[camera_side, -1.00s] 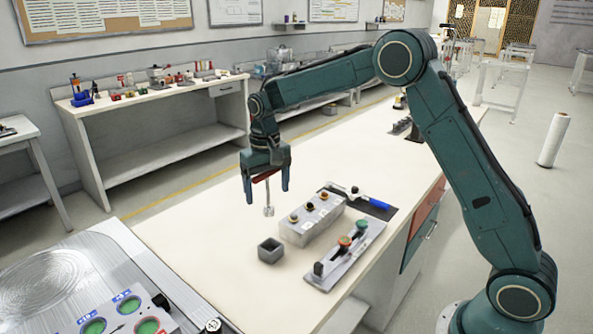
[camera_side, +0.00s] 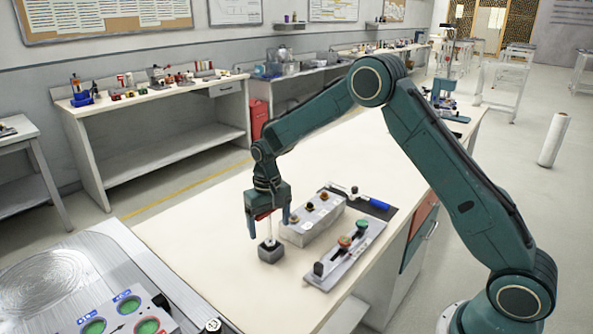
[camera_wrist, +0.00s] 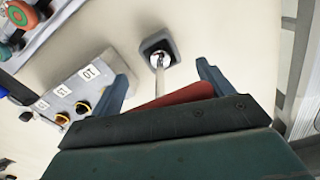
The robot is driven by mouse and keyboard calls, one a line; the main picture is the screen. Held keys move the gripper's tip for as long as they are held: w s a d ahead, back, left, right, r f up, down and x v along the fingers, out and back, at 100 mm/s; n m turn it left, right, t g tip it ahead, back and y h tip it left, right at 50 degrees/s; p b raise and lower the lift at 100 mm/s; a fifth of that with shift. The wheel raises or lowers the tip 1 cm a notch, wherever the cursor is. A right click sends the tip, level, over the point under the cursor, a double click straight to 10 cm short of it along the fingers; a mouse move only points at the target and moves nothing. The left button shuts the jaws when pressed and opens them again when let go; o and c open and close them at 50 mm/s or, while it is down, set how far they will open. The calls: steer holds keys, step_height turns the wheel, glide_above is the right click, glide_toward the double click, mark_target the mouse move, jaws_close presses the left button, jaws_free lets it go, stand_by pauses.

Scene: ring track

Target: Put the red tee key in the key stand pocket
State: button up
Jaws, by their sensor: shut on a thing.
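My gripper (camera_side: 267,225) is shut on the red tee key (camera_side: 262,216), whose red handle lies between the fingers. The key's metal shaft points down to the key stand (camera_side: 270,254), a small grey square block with a pocket on the bench. In the wrist view the red handle (camera_wrist: 185,95) shows at the jaws. The shaft's silver end (camera_wrist: 160,59) overlaps the opening of the stand (camera_wrist: 146,43). The tip appears at or in the pocket; how deep I cannot tell.
A grey block with labelled sockets (camera_side: 300,235) stands right of the key stand. A plate with red and green knobs (camera_side: 335,268) lies in front of it. A dark mat with a blue-handled tool (camera_side: 375,202) is behind. The bench left of the stand is clear.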

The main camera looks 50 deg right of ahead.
mark_target(270, 240)
steer(key=shift+f, duration=1.4)
steer(key=shift+f, duration=0.1)
steer(key=o, duration=1.3)
steer(key=shift+c, duration=0.2)
step_height(270, 240, up, 11)
steer(key=shift+r, duration=0.65)
steer(key=shift+s+r, duration=0.1)
